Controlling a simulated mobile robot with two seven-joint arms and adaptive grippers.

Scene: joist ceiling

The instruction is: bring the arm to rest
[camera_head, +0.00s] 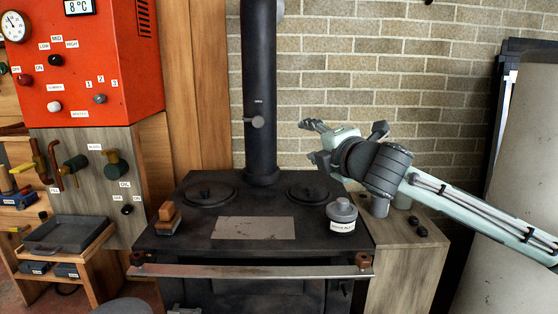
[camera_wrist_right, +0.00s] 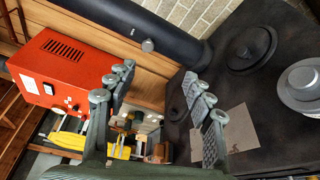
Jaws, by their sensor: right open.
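My right arm (camera_head: 480,205) comes in from the right edge and reaches left over the right side of the black stove (camera_head: 190,230). Its gripper (camera_head: 315,142) is in the air in front of the brick wall, pointing left, with its fingers spread and nothing between them. In the right wrist view the two fingers (camera_wrist_right: 158,92) also stand wide apart with an empty gap. The stove top shows beyond the right finger there. My left gripper is in neither view.
A grey labelled canister (camera_head: 342,216) stands on the stove's right side, below the gripper. A black stovepipe (camera_head: 259,90) rises behind. A wooden block (camera_head: 168,218) sits at the stove's left. A red control box (camera_head: 90,60) hangs at left. A wooden cabinet (camera_head: 405,255) stands at right.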

